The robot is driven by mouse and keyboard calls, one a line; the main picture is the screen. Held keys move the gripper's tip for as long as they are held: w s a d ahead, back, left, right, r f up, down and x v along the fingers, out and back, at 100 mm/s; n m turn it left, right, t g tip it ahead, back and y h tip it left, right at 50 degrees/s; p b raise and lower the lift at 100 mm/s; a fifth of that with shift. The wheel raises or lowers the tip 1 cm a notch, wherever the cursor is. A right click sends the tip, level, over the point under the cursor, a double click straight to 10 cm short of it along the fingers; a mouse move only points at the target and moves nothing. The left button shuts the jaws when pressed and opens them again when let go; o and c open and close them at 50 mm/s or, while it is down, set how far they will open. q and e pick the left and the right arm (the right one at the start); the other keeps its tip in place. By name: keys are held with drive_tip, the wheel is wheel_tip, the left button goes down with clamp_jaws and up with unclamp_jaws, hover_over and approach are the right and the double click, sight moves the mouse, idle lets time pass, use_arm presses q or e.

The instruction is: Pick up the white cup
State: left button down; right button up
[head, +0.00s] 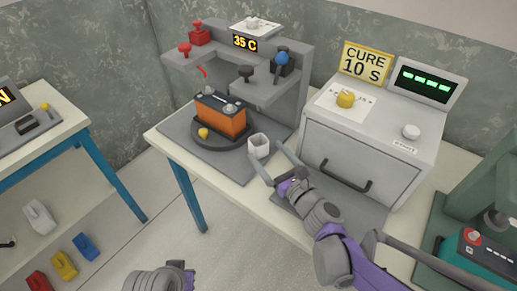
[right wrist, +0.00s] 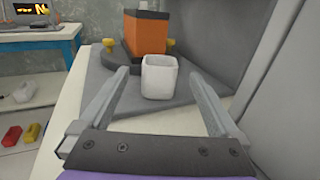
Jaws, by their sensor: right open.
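The white cup (head: 259,146) stands upright on the grey base plate of the machine, at its front right, beside the round turntable. My right gripper (head: 268,166) is open in front of the cup, its fingers pointing at it. In the right wrist view the cup (right wrist: 160,77) shows ahead, between the lines of the two fingers (right wrist: 157,98), and nothing is held. I cannot tell whether the fingertips reach past its near side. My left gripper (head: 177,277) is only partly in view at the bottom edge; its jaws cannot be made out.
An orange and black battery (head: 221,116) sits on the turntable (head: 206,140) behind the cup, with a yellow knob (head: 203,133) nearby. A grey curing oven (head: 357,160) with a dark handle stands close to the right. A blue-legged table (head: 75,115) is at the left, with floor between.

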sight(263, 148)
drive_tip(key=shift+b+x, duration=0.3)
drive_tip(key=shift+x, duration=2.25)
